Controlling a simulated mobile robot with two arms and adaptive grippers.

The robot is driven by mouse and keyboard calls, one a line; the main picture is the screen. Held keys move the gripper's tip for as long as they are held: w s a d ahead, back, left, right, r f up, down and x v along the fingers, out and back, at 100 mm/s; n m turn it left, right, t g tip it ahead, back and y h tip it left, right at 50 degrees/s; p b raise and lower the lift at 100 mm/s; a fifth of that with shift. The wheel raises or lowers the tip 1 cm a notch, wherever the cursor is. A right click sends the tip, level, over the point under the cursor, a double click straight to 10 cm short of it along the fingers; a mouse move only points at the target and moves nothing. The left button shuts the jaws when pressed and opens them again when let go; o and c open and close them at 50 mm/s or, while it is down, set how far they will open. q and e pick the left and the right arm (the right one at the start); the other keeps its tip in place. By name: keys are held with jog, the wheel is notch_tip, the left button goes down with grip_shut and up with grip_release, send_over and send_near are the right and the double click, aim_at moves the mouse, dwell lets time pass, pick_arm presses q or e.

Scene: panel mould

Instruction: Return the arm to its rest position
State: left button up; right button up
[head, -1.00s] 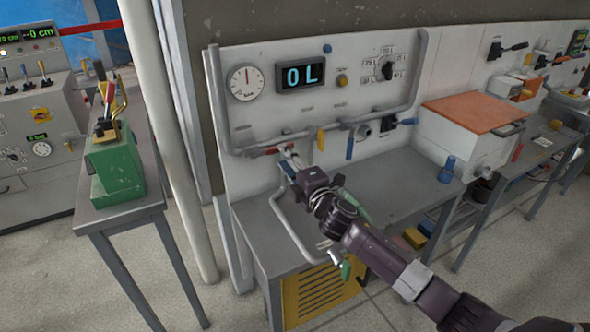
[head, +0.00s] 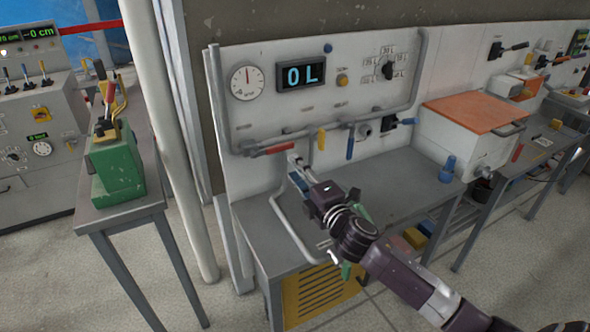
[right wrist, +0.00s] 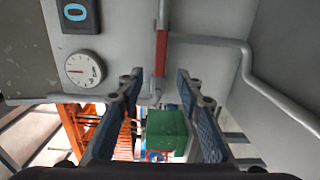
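My right arm reaches in from the lower right in the head view. Its gripper (head: 295,168) is in front of the panel (head: 300,115), just below and right of the red valve handle (head: 268,149). In the right wrist view the gripper (right wrist: 165,85) has its two blue-padded fingers spread apart with nothing between them. The red handle also shows in that view (right wrist: 161,53), beyond the fingertips and apart from them. My left gripper is not in view.
The panel carries a gauge (head: 247,83), a display (head: 301,76) reading 0 L, and yellow (head: 321,139) and blue (head: 350,148) handles. A grey table (head: 395,180) lies below. A green machine (head: 115,168) stands left; a white box with an orange lid (head: 475,112) stands right.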

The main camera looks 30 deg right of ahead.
jog(key=s+a+f+m+g+h, duration=0.1)
jog(key=s+a+f+m+g, duration=0.1)
jog(key=s+f+m+g, duration=0.4)
jog(key=s+a+f+m+g+h, duration=0.15)
jog(key=s+f+m, duration=0.35)
jog(key=s+f, duration=0.65)
jog(key=s+a+f+m+g+y, duration=0.1)
jog(key=s+a+f+m+g, duration=0.1)
jog(key=s, duration=0.5)
jog(key=s+a+f+m+g, duration=0.1)
jog(key=s+a+m+g, duration=0.15)
jog(key=s, duration=0.55)
jog(key=s+a+f+m+g+y, duration=0.1)
jog(key=s+a+f+g, duration=0.15)
jog(key=s, duration=0.45)
notch_tip(320, 180, down, 25)
jog(key=s+g, duration=0.1)
jog(key=s+d+f, duration=0.2)
jog(key=s+f, duration=0.6)
jog(key=s, duration=0.1)
jog(key=s+d+f+g, duration=0.1)
jog(key=s+f, duration=0.7)
jog(key=f, duration=0.1)
jog(key=shift+s+d, duration=0.35)
jog(key=shift+d, duration=0.05)
